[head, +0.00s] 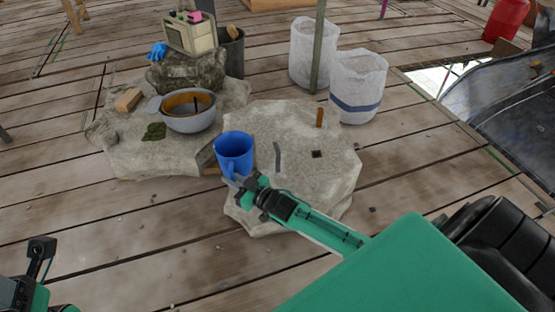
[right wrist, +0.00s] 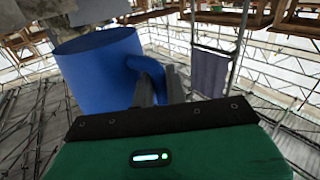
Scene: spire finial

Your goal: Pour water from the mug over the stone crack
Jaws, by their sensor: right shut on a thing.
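The blue mug (head: 234,150) is near the left edge of the pale flat stone (head: 335,180). My right gripper (head: 236,183) is shut on its handle; the mug and handle also show in the right wrist view (right wrist: 100,75). The mug looks about upright, with its open top facing up. I cannot tell how much water is in it, or whether it touches the stone. A dark narrow mark (head: 277,158), perhaps the crack, lies on the stone right of the mug. Parts of my left arm show at the bottom left; its fingertips are not visible.
A dark square mark (head: 317,154) and a brown peg (head: 320,117) are on the stone. A grey bowl (head: 187,120) stands on another stone to the left, near a wooden block (head: 128,99). White sacks (head: 358,85) stand behind. The plank floor in front is mostly clear.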

